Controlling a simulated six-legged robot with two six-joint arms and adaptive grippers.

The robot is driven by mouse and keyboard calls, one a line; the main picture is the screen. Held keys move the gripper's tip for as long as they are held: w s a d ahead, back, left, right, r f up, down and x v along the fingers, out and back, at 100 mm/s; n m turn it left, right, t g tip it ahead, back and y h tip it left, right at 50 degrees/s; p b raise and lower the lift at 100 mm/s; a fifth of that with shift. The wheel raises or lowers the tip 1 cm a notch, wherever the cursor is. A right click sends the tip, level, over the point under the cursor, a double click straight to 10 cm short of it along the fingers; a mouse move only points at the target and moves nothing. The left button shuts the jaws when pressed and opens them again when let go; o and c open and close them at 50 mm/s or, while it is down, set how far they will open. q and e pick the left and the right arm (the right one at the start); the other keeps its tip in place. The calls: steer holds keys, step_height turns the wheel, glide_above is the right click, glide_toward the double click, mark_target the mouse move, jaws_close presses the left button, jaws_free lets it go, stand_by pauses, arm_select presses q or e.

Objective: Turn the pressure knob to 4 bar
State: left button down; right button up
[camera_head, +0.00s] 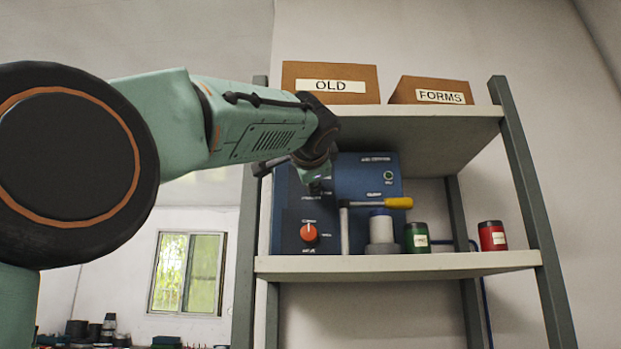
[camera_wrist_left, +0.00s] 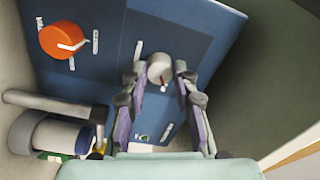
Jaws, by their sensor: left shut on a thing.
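The blue machine (camera_head: 368,180) stands on the middle shelf. In the left wrist view a small round grey knob (camera_wrist_left: 160,69) with a red mark sits on the blue panel (camera_wrist_left: 95,75). The two fingers of my left gripper (camera_wrist_left: 160,76) are on either side of this knob and shut on it. In the head view my left gripper (camera_head: 318,186) reaches the left part of the machine front and hides the knob. The scale around the knob is not readable. An orange knob (camera_head: 308,232) with a white pointer is lower on the panel; it also shows in the left wrist view (camera_wrist_left: 62,40).
A lever with a yellow handle (camera_head: 398,203) stands before the machine, beside a grey cylinder with a blue top (camera_head: 381,232). A green can (camera_head: 417,238) and a red can (camera_head: 491,236) stand to the right. Boxes marked OLD (camera_head: 330,76) and FORMS (camera_head: 431,90) are above.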

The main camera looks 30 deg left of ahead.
arm_select(q)
steer(key=c, duration=1)
jaws_free()
steer(key=shift+c, duration=0.2)
